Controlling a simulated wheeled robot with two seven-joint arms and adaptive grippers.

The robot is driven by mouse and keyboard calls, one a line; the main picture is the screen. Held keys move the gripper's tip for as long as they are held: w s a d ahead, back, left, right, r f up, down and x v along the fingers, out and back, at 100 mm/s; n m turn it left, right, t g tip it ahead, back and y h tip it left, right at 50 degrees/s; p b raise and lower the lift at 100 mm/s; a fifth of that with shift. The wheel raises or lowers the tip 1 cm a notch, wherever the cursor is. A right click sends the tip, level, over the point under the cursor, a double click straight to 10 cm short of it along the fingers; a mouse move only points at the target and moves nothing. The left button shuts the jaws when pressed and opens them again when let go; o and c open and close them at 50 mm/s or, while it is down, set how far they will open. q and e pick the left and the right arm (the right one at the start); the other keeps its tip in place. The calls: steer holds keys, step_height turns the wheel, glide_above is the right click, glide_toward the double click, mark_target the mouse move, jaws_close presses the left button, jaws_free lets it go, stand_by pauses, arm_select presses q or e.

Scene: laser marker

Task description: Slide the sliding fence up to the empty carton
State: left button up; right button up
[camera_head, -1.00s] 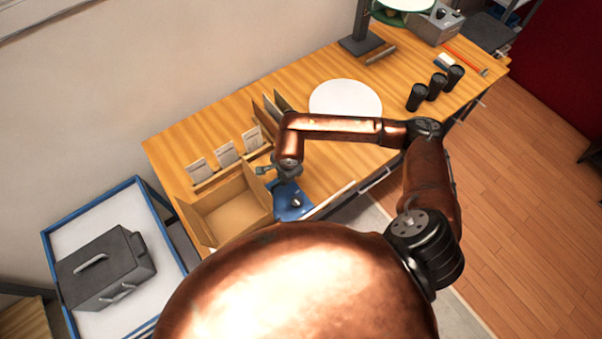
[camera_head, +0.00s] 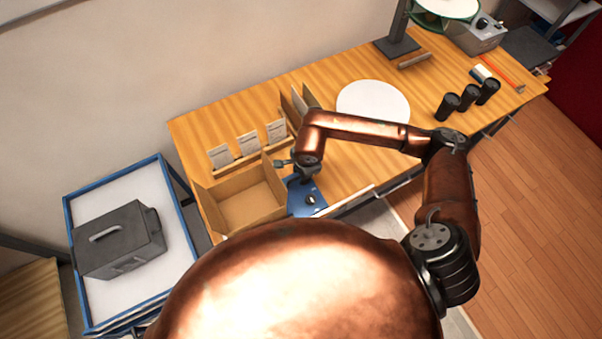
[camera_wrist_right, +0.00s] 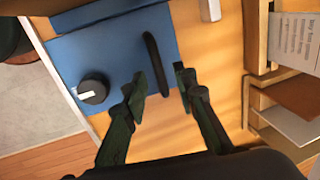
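The blue sliding fence (camera_head: 303,200) lies flat on the table, just right of the empty carton (camera_head: 238,203), whose flaps stand open. In the right wrist view the fence (camera_wrist_right: 108,58) has a black knob (camera_wrist_right: 93,89) and a black upright bar handle (camera_wrist_right: 157,62). A dark blue upright edge stands at its far side, with part of the brown carton (camera_wrist_right: 75,6) behind it. My right gripper (camera_wrist_right: 162,82) is over the fence, its two fingers apart, with the near end of the handle between them; I cannot tell whether they touch it. My left gripper is not in view.
Cards in a wooden rack (camera_head: 246,148) stand behind the carton, and upright brown dividers (camera_head: 296,100) stand behind my arm. A white disc (camera_head: 373,101) and black cups (camera_head: 447,106) are further right. A cart with a grey case (camera_head: 120,240) stands left of the table.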

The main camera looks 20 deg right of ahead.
mark_target(304, 187)
step_height(304, 187, up, 12)
steer(key=s, duration=0.2)
steer(key=shift+s+d+f, duration=0.15)
steer(key=shift+d, duration=0.05)
stand_by(0.5)
